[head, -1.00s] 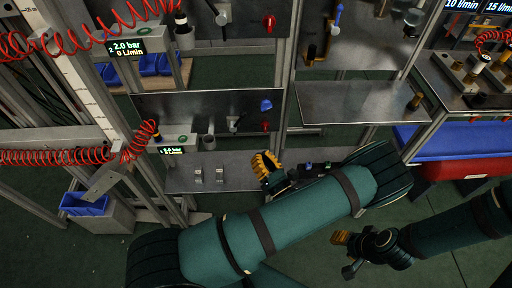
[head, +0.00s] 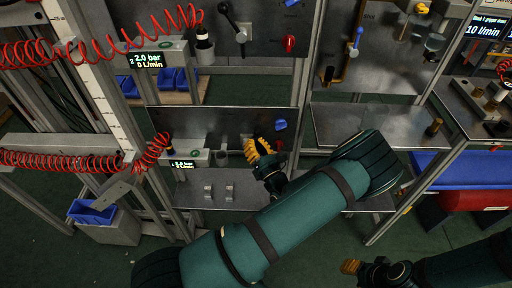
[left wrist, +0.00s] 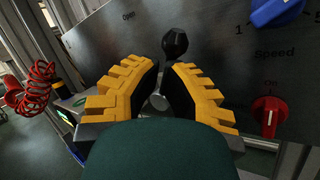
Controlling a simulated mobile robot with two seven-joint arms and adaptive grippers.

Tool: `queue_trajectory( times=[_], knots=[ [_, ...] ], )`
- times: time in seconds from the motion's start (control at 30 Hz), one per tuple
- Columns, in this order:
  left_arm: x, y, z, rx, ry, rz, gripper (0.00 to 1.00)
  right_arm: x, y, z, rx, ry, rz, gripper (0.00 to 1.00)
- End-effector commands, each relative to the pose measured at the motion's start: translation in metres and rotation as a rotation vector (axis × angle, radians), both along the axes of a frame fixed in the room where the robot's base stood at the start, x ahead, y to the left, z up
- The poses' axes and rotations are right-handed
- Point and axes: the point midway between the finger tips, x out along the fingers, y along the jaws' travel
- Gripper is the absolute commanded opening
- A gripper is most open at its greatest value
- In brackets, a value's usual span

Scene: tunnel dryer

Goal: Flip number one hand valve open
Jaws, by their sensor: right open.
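The hand valve's black ball-ended lever (left wrist: 175,43) shows in the left wrist view, in front of a dark metal panel (left wrist: 110,50) printed "Open". A silver hub (left wrist: 158,102) shows lower, between my fingers. My left gripper (left wrist: 162,95) is open, its yellow-padded fingers on either side of the hub; contact cannot be told. In the head view my left gripper (head: 258,148) is in front of the lower panel (head: 225,121) and hides most of the valve. The valve's number is not readable. My right gripper (head: 351,267) is open and empty at the lower right, away from the panels.
A blue knob (left wrist: 277,8) and a red knob (left wrist: 268,116) marked "On" are right of the valve. A red coiled hose (head: 75,160) and a display (head: 183,164) are to its left. Another panel with a black lever (head: 234,22) is above. A shelf (head: 250,188) lies below.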

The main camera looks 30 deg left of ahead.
Motion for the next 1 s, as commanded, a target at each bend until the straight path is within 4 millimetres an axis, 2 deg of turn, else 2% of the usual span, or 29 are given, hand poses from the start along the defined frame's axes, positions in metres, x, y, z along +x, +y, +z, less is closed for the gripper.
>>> queue_trajectory(
  times=[1.0],
  knots=[
    [0.0,0.0,0.004,-0.117,-0.071,0.001,0.0,-0.004,0.001,0.02,0.002,0.009,0.002,0.43]
  ],
)
